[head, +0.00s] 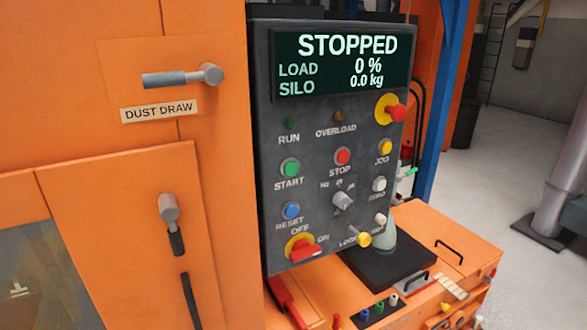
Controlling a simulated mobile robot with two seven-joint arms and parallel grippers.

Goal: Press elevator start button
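The grey control panel (330,150) fills the middle of the head view. Its green START button (290,167) sits at the left of the panel, below the unlit RUN lamp (289,124) and above the blue RESET button (292,210). The red STOP button (343,156) is to its right. The display (340,62) at the top reads STOPPED, LOAD 0 %, SILO 0.0 kg. Neither of my grippers shows in the view, and nothing covers the START button.
A red emergency-type knob on yellow (396,112) and a red OFF/ON switch (306,249) stick out from the panel. Orange cabinet doors with handles (182,77) are at the left. An orange bench (440,240) stands below right. Open floor (490,170) lies at the right.

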